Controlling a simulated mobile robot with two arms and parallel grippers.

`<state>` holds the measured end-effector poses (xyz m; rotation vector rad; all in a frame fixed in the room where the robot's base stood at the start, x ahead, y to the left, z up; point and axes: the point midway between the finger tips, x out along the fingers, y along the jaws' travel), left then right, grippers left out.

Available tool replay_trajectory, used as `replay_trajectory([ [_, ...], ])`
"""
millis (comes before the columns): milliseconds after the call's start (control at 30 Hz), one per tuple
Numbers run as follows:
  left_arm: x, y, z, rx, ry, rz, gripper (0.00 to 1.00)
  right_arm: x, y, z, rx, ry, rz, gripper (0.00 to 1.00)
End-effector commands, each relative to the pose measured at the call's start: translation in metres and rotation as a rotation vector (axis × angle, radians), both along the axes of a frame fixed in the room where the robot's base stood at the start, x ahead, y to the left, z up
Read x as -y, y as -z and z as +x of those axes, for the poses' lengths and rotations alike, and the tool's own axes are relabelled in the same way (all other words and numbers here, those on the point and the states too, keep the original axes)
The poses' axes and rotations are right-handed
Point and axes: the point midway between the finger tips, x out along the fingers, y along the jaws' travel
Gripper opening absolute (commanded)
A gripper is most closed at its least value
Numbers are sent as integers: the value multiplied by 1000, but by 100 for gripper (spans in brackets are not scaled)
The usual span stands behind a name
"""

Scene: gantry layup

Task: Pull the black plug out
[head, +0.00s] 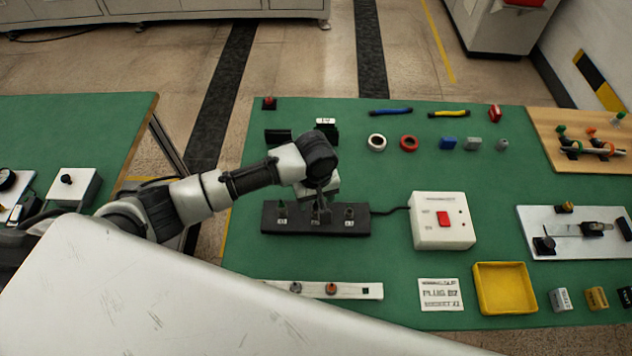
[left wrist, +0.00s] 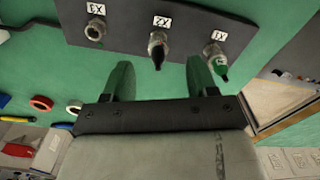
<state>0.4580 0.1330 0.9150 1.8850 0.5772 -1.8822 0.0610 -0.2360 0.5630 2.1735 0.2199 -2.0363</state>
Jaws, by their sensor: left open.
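The black plug (left wrist: 158,56) sits in the middle socket, labelled X2, of a dark connector panel (left wrist: 130,14). A green plug (left wrist: 219,68) sits in the X1 socket beside it. The X3 socket (left wrist: 95,30) shows no plug. In the head view the panel (head: 378,211) lies on the green table, under my left gripper (head: 318,194). In the left wrist view my left gripper (left wrist: 161,80) is open and empty, its two fingers spread on either side of the black plug's line, apart from it. My right gripper is not in view.
A white box with a red switch (head: 455,236) stands right of the panel, joined by a black cable. A yellow tray (head: 503,311) and a printed card (head: 440,294) lie in front. A white strip (head: 362,291) lies nearer. Rings (head: 377,142) and small blocks lie behind.

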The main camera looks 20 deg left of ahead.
Motion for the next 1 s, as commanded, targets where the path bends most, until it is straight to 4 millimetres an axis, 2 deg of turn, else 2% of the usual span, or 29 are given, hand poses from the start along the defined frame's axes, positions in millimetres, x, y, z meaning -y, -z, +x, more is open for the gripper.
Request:
replay_trajectory([
  [133, 0, 24, 0, -1, 1, 1, 58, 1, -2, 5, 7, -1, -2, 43],
  [300, 0, 39, 0, 1, 1, -1, 58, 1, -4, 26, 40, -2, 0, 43],
  [433, 0, 44, 0, 2, 1, -1, 58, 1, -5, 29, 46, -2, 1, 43],
  [667, 0, 44, 0, 2, 1, -1, 58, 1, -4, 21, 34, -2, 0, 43],
  [1000, 0, 43, 0, 2, 1, -1, 6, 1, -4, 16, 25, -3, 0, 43],
])
